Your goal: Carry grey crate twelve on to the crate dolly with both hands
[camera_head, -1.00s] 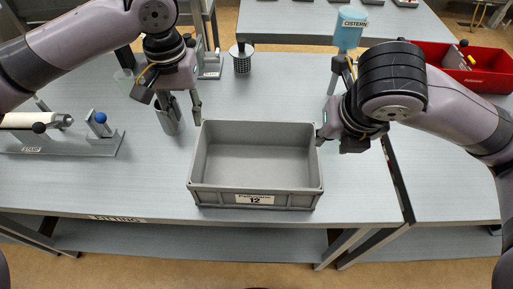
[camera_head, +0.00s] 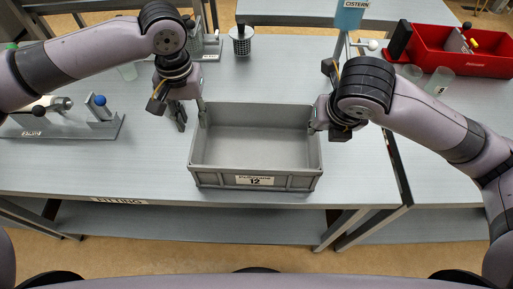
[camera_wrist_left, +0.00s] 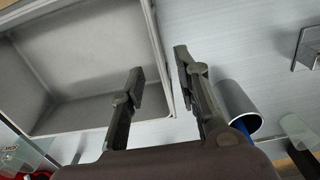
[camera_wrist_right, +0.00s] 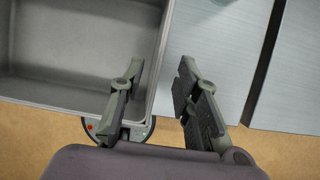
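The empty grey crate (camera_head: 255,181), labelled 12, stands upright on the fitting bench (camera_head: 60,178). My left gripper (camera_head: 192,112) is at its left wall. In the left wrist view, the left gripper's fingers (camera_wrist_left: 162,72) are apart, one inside the crate (camera_wrist_left: 75,60) and one outside, with the wall between them. My right gripper (camera_head: 318,122) is at the right wall. In the right wrist view, the right gripper's fingers (camera_wrist_right: 160,80) are also apart, on either side of the wall of the crate (camera_wrist_right: 85,45). The crate dolly is not in view.
A metal cup (camera_wrist_left: 238,105) stands close outside the left gripper. A stand with a blue knob (camera_head: 100,105) is further left. The bench in front of the crate is clear.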

